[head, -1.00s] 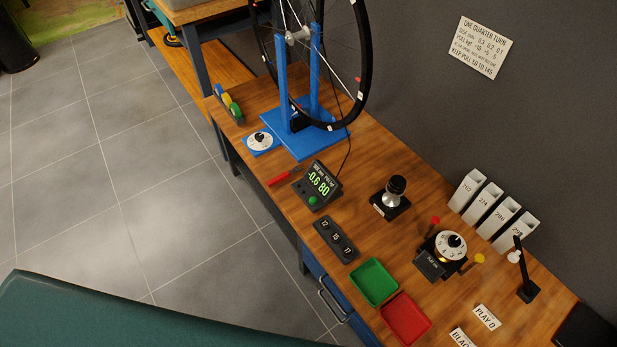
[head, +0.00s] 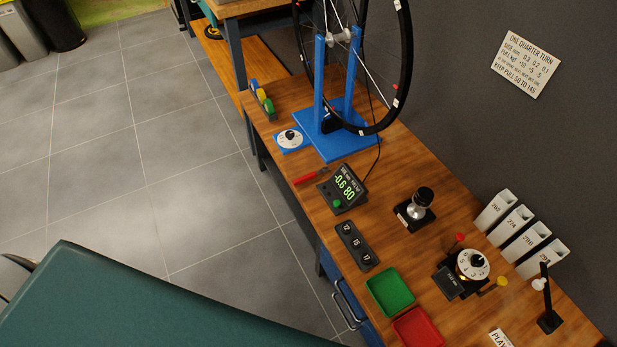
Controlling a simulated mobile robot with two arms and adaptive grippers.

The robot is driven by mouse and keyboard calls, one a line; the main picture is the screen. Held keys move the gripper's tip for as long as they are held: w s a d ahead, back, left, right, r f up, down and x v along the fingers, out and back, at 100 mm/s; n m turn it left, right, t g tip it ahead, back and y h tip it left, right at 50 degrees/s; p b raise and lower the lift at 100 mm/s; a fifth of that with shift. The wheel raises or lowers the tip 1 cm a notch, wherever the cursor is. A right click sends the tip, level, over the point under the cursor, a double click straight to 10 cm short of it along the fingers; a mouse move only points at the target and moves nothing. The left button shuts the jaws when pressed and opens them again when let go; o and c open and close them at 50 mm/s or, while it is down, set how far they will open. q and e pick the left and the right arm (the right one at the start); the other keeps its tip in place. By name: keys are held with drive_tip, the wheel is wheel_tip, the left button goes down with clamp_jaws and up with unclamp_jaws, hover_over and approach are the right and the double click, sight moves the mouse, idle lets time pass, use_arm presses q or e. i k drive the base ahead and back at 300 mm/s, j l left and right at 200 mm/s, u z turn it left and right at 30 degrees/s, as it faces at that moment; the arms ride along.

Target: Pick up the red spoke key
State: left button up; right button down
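A small rack (head: 262,100) at the far left end of the wooden bench holds coloured pieces that look like spoke keys; blue, yellow and green show. No red piece can be made out in it. A red-handled tool (head: 305,178) lies on the bench near its front edge, left of the digital display (head: 342,189); I cannot tell if it is the red spoke key. Neither of my grippers is in view.
A bicycle wheel (head: 409,60) stands in a blue truing stand (head: 340,147), with a dial (head: 291,139) beside it. A socket block (head: 357,246), a green tray (head: 390,292), a red tray (head: 418,328) and white bins (head: 496,211) stand further right. Grey floor lies in front.

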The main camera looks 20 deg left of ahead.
sight(297, 181)
drive_tip(key=j+z, duration=0.1)
drive_tip(key=z, duration=0.35)
drive_tip(key=j+z, duration=0.1)
drive_tip(key=z, duration=0.35)
drive_tip(key=j+z, duration=0.1)
drive_tip(key=z, duration=0.35)
drive_tip(key=j+z, duration=0.2)
drive_tip(key=j, duration=0.25)
drive_tip(key=k+j+z, duration=0.2)
drive_tip(key=j, duration=0.2)
drive_tip(key=j+z, duration=0.25)
drive_tip(key=j, duration=0.2)
drive_tip(key=k+j+z, duration=0.2)
drive_tip(key=j, duration=0.2)
drive_tip(key=k+j+z, duration=0.2)
drive_tip(key=j, duration=0.2)
drive_tip(key=k+j+z, duration=0.2)
drive_tip(key=j, duration=0.15)
drive_tip(key=i, duration=0.05)
